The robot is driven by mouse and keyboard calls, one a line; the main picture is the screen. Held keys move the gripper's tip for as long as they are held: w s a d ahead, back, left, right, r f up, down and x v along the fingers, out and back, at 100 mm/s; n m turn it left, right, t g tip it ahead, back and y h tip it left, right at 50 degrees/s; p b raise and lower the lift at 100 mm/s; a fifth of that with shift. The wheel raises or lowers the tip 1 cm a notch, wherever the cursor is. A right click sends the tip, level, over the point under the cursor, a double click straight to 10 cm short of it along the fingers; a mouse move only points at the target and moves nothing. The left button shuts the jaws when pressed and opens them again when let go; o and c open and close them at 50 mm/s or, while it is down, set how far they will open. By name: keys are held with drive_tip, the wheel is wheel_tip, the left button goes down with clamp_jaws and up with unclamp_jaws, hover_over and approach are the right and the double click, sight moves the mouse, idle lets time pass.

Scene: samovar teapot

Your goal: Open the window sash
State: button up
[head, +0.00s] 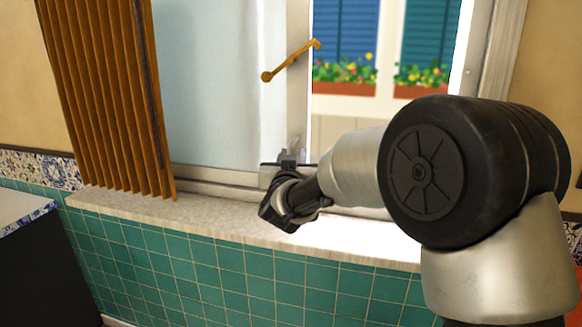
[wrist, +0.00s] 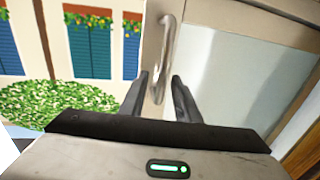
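The window sash (head: 297,100) has a pale frame and a hazy pane, and fills the left and middle of the window in the head view. In the wrist view its frame (wrist: 205,14) carries a curved silver handle (wrist: 168,45). My gripper (head: 290,155) is at the lower part of the sash's upright edge, just above the sill. In the wrist view my gripper's two fingers (wrist: 160,82) are apart, one on each side of the handle's lower part. I cannot tell whether either finger touches it. In the head view my gripper hides the handle's lower part.
Brown pleated blinds (head: 105,95) hang at the left of the window. A brass-coloured lever (head: 290,62) shows in front of the sash. The stone sill (head: 200,222) runs below, above green tiles (head: 240,275). Blue shutters (head: 345,28) and flower boxes show clearly to the right of the sash.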

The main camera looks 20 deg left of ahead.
drive_tip(key=s+d, duration=0.3)
drive_tip(key=s, duration=1.3)
drive_tip(key=shift+s+d+p, duration=0.15)
drive_tip(key=shift+s+p, duration=0.1)
drive_tip(key=shift+p, duration=0.1)
